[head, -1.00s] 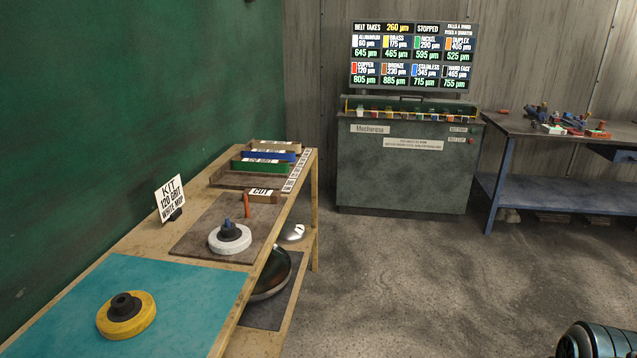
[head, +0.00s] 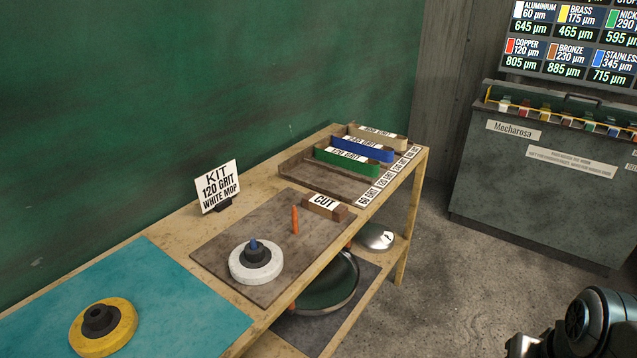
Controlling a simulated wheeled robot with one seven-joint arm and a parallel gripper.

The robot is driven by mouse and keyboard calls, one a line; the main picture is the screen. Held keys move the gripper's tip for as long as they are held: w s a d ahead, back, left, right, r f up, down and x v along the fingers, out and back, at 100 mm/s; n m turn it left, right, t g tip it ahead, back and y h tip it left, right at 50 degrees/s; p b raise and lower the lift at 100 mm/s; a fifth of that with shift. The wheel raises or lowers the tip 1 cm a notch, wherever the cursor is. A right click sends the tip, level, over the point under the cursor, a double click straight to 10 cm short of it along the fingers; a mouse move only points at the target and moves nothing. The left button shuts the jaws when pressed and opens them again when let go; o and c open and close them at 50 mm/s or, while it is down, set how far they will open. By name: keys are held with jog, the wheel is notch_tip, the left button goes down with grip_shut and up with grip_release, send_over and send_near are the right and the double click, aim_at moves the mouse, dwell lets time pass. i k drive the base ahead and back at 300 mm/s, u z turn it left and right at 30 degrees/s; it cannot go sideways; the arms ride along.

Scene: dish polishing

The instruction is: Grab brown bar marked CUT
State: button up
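The brown bar marked CUT (head: 324,207) lies on the brown mat (head: 220,249) on the wooden bench, near the mat's back right edge. Its white label faces me. An orange stick (head: 295,220) stands upright just left of it, and a white mop wheel (head: 256,263) with a dark hub lies in front. My arm shows at the lower right corner, well away from the bar. My gripper's fingertips are not visible.
A tray (head: 327,180) with green, blue and tan belts sits behind the bar. A kit sign (head: 217,187) stands at left. A yellow wheel (head: 103,327) lies on the teal mat (head: 175,300). Pans rest on the lower shelf. Open floor (head: 440,270) lies right of the bench.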

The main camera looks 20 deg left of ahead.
aim_at(328, 208)
jog(key=u, duration=0.75)
jog(key=i, duration=1.2)
jog(key=u, duration=0.7)
